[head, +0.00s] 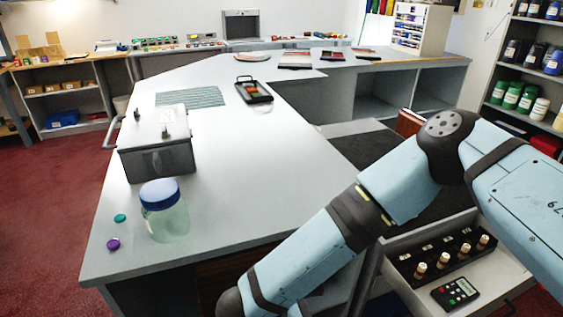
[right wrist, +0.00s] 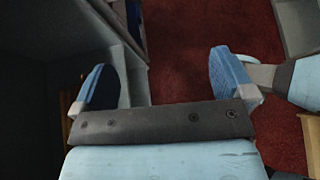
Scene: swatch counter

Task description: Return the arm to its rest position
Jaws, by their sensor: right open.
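My right arm (head: 385,195) comes in from the right of the head view, bends at a dark joint and runs down to the bottom edge. Its gripper lies outside that view. In the right wrist view my right gripper (right wrist: 165,80) has its two blue fingers wide apart with nothing between them. Dark red floor and a grey furniture edge show behind the fingers. My left gripper is in neither view.
The grey counter (head: 230,190) is left of my arm. It bears a lidded jar (head: 165,215), a metal box (head: 155,145) and a black tray (head: 254,91). An open drawer (head: 490,285) with several small bottles and a keypad device (head: 455,292) is right of my forearm.

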